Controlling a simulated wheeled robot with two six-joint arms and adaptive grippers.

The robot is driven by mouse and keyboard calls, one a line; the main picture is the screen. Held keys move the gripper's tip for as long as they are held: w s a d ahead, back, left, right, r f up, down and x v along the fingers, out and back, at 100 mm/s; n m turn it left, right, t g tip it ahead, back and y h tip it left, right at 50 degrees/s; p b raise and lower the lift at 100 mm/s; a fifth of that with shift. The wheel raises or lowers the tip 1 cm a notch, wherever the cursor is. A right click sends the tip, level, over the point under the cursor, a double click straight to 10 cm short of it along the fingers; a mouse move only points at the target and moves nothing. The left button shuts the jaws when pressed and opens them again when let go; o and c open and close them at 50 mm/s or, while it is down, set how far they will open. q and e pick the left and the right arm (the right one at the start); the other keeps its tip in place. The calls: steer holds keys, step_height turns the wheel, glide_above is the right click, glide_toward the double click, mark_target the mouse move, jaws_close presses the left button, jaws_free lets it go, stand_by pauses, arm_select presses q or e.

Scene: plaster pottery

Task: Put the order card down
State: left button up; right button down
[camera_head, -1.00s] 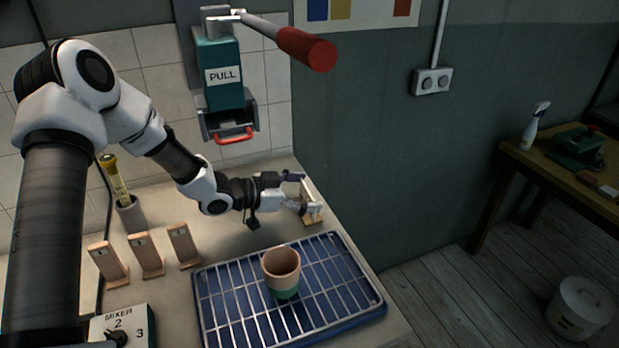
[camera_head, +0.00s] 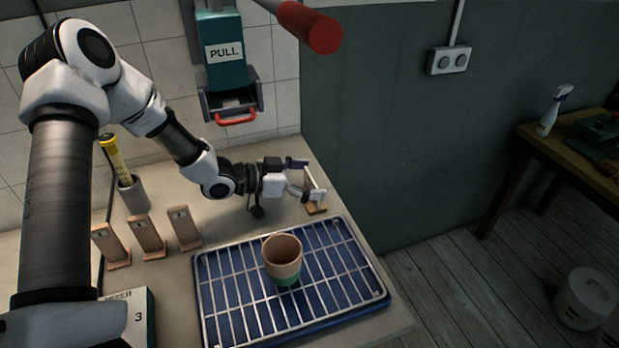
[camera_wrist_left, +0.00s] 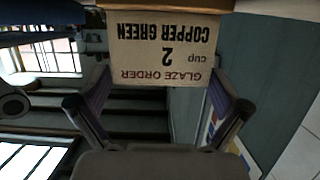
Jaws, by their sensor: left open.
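The order card (camera_wrist_left: 165,48) is pale and reads "Glaze order, 2 cup, copper green"; its text is upside down in the left wrist view. In the head view the card (camera_head: 313,180) stands nearly edge-on on a small wooden base (camera_head: 316,208) behind the rack, near the counter's right edge. My left gripper (camera_head: 308,179) is open around the card; its fingers show apart on either side of it in the left wrist view (camera_wrist_left: 160,97). My right gripper is not in view.
A terracotta cup (camera_head: 283,258) with a green lower band stands on a wire rack in a blue tray (camera_head: 375,296). Several wooden stands (camera_head: 148,236), a grey holder (camera_head: 134,196) and a mixer box (camera_head: 140,312) are at left. A teal "PULL" dispenser (camera_head: 222,70) hangs behind.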

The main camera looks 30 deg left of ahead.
arm_select(q)
steer(key=shift+a+r, duration=0.1)
steer(key=shift+r, duration=0.1)
steer(key=shift+s+a+r, duration=0.1)
steer(key=shift+s+a, duration=0.1)
steer(key=shift+a, duration=0.1)
steer(key=p+v, duration=0.8)
steer(key=v, duration=0.3)
steer(key=shift+s, duration=0.15)
